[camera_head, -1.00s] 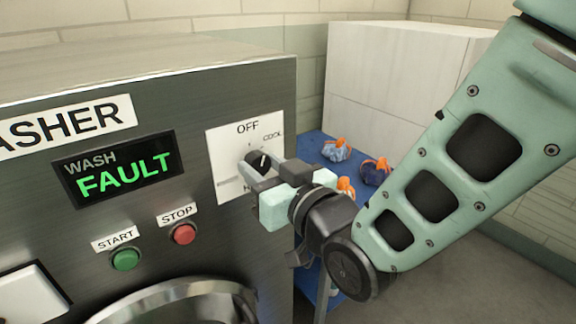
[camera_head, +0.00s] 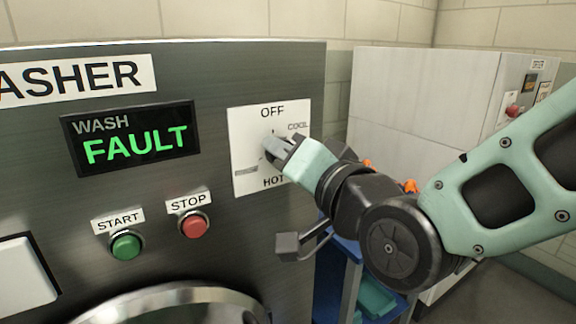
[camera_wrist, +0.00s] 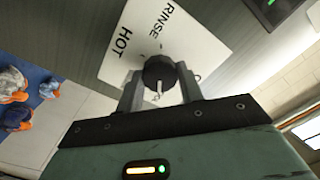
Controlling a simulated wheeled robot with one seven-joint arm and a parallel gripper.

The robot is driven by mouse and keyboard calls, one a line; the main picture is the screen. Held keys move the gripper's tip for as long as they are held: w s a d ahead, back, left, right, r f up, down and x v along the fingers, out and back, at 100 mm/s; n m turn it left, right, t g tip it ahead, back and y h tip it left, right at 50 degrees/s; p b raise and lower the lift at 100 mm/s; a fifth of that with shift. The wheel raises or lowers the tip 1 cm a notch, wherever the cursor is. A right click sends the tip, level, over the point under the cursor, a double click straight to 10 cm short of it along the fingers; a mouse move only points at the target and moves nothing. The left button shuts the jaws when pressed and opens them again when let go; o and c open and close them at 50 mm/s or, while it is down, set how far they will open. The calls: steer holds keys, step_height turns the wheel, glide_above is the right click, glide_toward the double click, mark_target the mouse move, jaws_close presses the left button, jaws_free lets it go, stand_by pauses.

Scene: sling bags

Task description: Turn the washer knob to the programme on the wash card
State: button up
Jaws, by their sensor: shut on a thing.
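The washer knob (camera_wrist: 159,72) is black with a pale mark. It sits on a white dial plate (camera_head: 240,121) marked OFF, COOL and HOT; RINSE also reads in the wrist view. My gripper (camera_head: 271,148) covers the knob in the head view. In the wrist view its fingers (camera_wrist: 160,84) stand on both sides of the knob and are shut on it. The pale mark points to the bottom of the wrist view, away from HOT and RINSE. The washer's display (camera_head: 132,138) reads WASH FAULT. I cannot make out a wash card.
A green START button (camera_head: 126,245) and a red STOP button (camera_head: 194,224) are left of my gripper. A round door rim (camera_head: 175,303) is below. A blue cart (camera_head: 345,250) stands at the right; blue-and-orange bags (camera_wrist: 14,85) show in the wrist view. A pale cabinet (camera_head: 420,95) is behind.

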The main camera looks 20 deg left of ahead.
stand_by(0.3)
steer(key=o, duration=1)
